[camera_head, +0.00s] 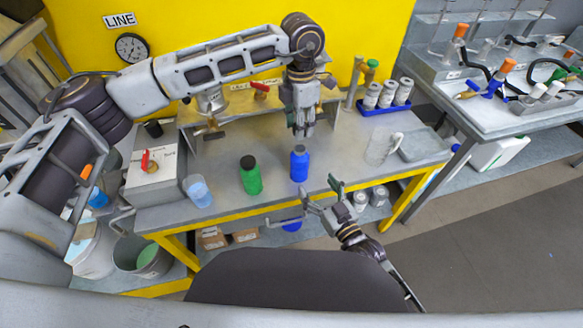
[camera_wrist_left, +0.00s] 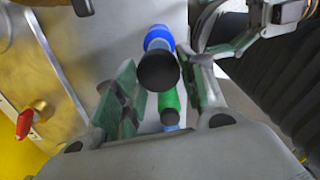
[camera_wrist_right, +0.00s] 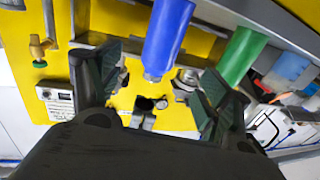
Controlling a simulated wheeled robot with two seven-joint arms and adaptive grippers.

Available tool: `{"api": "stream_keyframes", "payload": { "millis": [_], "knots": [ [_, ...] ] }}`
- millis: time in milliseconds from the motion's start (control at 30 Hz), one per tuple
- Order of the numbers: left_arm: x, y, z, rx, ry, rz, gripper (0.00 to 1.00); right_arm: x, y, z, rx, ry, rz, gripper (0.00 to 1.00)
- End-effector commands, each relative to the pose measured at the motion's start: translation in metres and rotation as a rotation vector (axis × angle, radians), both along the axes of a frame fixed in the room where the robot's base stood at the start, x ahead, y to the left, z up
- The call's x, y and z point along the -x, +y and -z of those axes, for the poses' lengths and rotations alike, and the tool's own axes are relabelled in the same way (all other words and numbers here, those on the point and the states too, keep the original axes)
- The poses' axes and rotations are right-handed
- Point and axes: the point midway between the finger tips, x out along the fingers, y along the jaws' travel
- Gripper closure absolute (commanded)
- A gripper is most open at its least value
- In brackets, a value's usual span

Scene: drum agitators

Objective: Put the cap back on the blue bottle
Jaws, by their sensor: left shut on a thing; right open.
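The blue bottle (camera_head: 299,165) stands upright on the bench. My left gripper (camera_head: 302,131) points down just above its top. In the left wrist view, the left fingers are shut on a round black cap (camera_wrist_left: 158,72), which lines up over the top of the blue bottle (camera_wrist_left: 158,38). I cannot tell whether the cap touches the bottle's neck. The cap is not clear in the head view. My right gripper (camera_head: 322,188) is open and empty near the bench's front edge, close to the blue bottle. In the right wrist view, the blue bottle (camera_wrist_right: 168,35) shows beyond its spread fingers.
A green bottle (camera_head: 250,176) with a dark cap stands left of the blue one. A light blue beaker (camera_head: 197,191) is at the front left. A clear jug (camera_head: 379,150) and a blue tray (camera_head: 386,107) of jars stand to the right. Bare bench lies between bottle and jug.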

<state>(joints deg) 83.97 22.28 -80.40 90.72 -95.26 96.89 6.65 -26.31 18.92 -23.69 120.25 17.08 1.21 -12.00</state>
Motion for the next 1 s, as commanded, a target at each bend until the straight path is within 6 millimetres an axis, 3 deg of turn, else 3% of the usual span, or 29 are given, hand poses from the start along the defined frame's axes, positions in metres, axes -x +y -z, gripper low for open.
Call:
{"api": "stream_keyframes", "payload": {
  "millis": [567,1000],
  "knots": [
    [0.0,0.0,0.0,0.0,0.0,0.006,0.67,-0.002,0.002,-0.002,-0.002,-0.003,-0.001,0.22],
    [0.0,0.0,-0.001,0.0,0.0,0.006,0.67,-0.028,0.016,-0.003,-0.002,-0.005,-0.001,0.22]
  ]
}}
